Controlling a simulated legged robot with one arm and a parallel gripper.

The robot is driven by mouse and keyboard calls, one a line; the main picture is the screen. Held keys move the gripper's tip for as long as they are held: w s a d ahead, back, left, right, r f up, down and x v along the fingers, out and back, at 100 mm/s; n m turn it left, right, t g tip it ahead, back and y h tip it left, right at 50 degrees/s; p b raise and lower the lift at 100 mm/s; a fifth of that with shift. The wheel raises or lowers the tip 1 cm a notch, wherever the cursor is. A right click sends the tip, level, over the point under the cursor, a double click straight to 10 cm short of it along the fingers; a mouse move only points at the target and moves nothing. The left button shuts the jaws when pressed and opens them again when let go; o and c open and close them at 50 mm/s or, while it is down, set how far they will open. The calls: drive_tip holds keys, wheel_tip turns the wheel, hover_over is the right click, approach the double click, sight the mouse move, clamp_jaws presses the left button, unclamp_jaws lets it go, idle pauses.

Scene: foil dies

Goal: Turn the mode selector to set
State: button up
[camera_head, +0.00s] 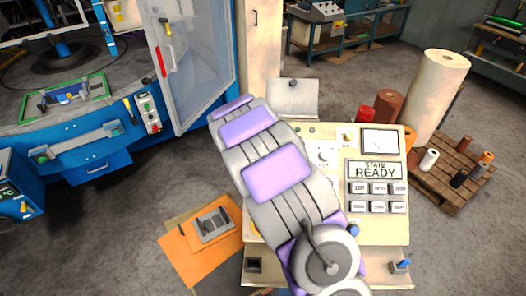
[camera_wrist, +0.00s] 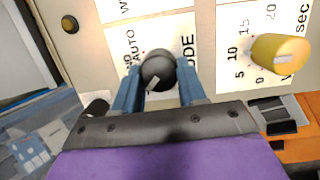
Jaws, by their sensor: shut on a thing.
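The mode selector (camera_wrist: 157,66) is a round black knob with a pale pointer mark, in the middle of the wrist view. Lettering around it reads "AUTO" at its left and part of "MODE" at its right. My gripper (camera_wrist: 160,82) is shut on the knob, one blue finger on each side. The pointer slants toward the lower left of that view; which label it marks I cannot tell. In the head view my arm covers the selector and the gripper.
A yellow knob (camera_wrist: 281,53) with a seconds scale sits right of the selector, and a dark button (camera_wrist: 69,23) at the upper left. Several push buttons (camera_head: 378,188) lie below the display. A blue machine (camera_head: 90,150) stands left, a pallet (camera_head: 452,175) with rolls right.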

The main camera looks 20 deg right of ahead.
drive_tip(key=o, duration=1.1)
drive_tip(key=shift+c, duration=0.2)
drive_tip(key=shift+a+r, duration=0.1)
drive_tip(key=v, duration=1.7)
drive_tip(key=shift+a, duration=0.15)
drive_tip(key=s+d+f+m+g+y+b, duration=0.1)
drive_tip(key=s+f+m+g+b, duration=0.2)
drive_tip(key=s, duration=0.7)
drive_tip(key=s+d+f+m+g+b, duration=0.15)
drive_tip(key=s+m+b, duration=0.25)
drive_tip(key=s, duration=0.6)
drive_tip(key=s+a+f+m+g+y+b, duration=0.1)
drive_tip(key=s+a+f+m+y+b, duration=0.1)
drive_tip(key=s, duration=0.8)
drive_tip(key=s+a+f+m+g+y+b, duration=0.1)
drive_tip(key=s+a+f+m+y+b, duration=0.1)
drive_tip(key=s, duration=0.8)
drive_tip(key=a+f+m+b, duration=0.1)
drive_tip(key=a+f+b, duration=0.1)
drive_tip(key=a+f, duration=0.1)
drive_tip(key=shift+s+f+m+b, duration=0.25)
drive_tip(key=shift+f+m+b, duration=0.05)
